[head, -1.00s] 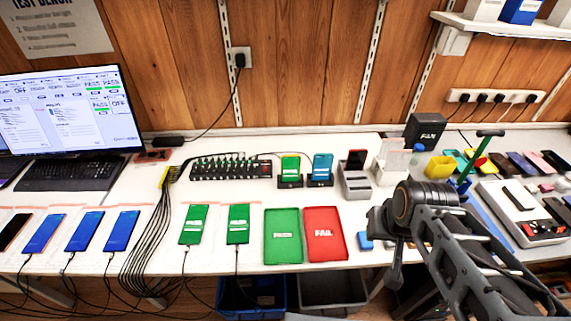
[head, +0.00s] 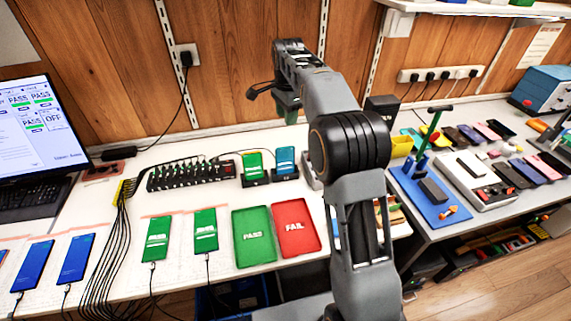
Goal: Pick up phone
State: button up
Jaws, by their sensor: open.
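Several phones lie on the white bench in the head view. Two green-screen phones (head: 157,238) (head: 204,230) lie flat on cables, left of the green PASS tray (head: 253,257) and red FAIL tray (head: 296,248). Two blue-screen phones (head: 76,258) (head: 39,265) lie further left. A green-screen phone (head: 252,164) and a blue-screen phone (head: 285,160) stand upright in dark docks behind the trays. My gripper (head: 280,98) is raised in front of the wooden wall, above the docked phones in the picture and apart from them. It is open, its fingertips small and unclear.
A black multi-port hub (head: 190,175) with a bundle of cables lies left of the docks. My arm hides the bench right of the FAIL tray. A second bench at right holds a blue stand (head: 430,200) and more handsets.

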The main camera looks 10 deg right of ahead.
aim_at(285, 147)
jog(key=w+f+m, duration=0.1)
jog(key=f, duration=0.3)
jog(key=w+f+m+b, duration=0.1)
jog(key=f, duration=0.3)
jog(key=w+f+m, duration=0.1)
jog(key=w+f, duration=0.1)
jog(key=f, duration=0.2)
jog(key=shift+w+d+g+b, duration=0.1)
jog(key=shift+g+b, duration=0.2)
jog(key=shift+b, duration=0.1)
jog(key=shift+d+f, duration=0.1)
jog(key=shift+f, duration=2.5)
jog(key=shift+c, duration=0.2)
grip_shut()
